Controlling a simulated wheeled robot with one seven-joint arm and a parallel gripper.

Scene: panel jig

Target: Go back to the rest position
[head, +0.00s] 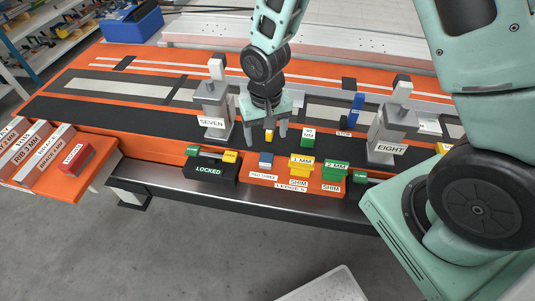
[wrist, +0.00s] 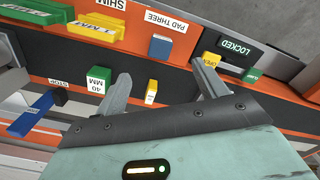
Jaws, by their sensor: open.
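My gripper (head: 265,135) is open and points down over the black strip of the orange panel, between the posts marked SEVEN (head: 213,103) and EIGHT (head: 390,125). In the wrist view my gripper (wrist: 160,72) has its two fingers wide apart with nothing held. A small yellow block (head: 269,136) stands by the fingers; in the wrist view this yellow block (wrist: 151,92) shows in the gap between them, apart from both. I cannot tell how far the fingertips are above the panel.
A green 40 MM block (wrist: 98,79) and a blue stop (head: 356,109) stand close by on the right in the head view. In front are the blue pad (head: 266,159), yellow shim (head: 301,165), green shim (head: 334,172) and LOCKED box (head: 209,170).

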